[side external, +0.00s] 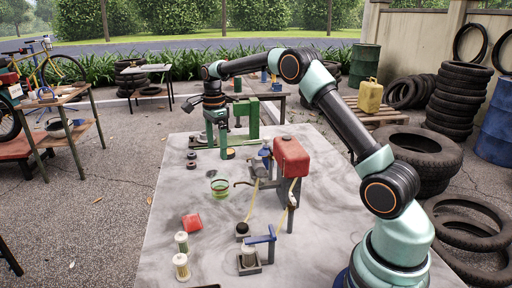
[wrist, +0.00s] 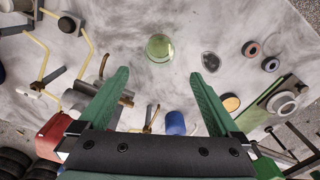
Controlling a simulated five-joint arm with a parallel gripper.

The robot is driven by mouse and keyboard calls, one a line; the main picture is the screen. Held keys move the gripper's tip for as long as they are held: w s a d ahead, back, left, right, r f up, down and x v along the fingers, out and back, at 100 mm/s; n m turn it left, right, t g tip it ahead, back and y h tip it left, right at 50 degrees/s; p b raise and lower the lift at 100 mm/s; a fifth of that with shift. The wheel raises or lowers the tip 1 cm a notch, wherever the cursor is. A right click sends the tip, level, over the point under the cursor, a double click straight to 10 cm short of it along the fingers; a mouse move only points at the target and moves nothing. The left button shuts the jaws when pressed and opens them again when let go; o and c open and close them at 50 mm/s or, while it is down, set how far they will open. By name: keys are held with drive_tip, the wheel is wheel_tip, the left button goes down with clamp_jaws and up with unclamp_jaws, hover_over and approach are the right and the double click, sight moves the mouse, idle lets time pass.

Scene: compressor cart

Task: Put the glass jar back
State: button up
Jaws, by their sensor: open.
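The glass jar (side external: 220,187), clear with a green tint, stands on the grey tabletop in the side view, left of the red tank. In the wrist view the jar (wrist: 159,47) lies ahead of the fingertips, roughly centred between them and apart from them. My gripper (side external: 217,146) is over the far part of the table, beyond the jar. In the wrist view my gripper (wrist: 160,76) has its two green fingers spread wide with nothing between the tips. Its height above the table is hard to judge.
A red tank (side external: 291,157) with yellow hoses stands right of the jar. A green frame (side external: 243,120) stands behind my gripper. Small dark discs (side external: 192,160) lie left, a red block (side external: 192,222) and white cylinders (side external: 181,254) nearer. A blue cylinder (wrist: 175,123) is near my fingers.

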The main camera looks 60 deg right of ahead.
drive_tip(key=s+a+r+n+t, duration=0.3)
drive_tip(key=s+a+r+n, duration=0.55)
drive_tip(key=r+n, duration=0.2)
drive_tip(key=s+a+f+n+t, duration=0.1)
drive_tip(key=s+a+n, duration=0.4)
drive_tip(key=s+n, duration=0.7)
drive_tip(key=s+t, duration=0.1)
drive_tip(key=s, duration=0.2)
drive_tip(key=shift+s+f+t, duration=0.15)
drive_tip(key=shift+f+t, duration=0.05)
drive_tip(key=shift+t, duration=0.1)
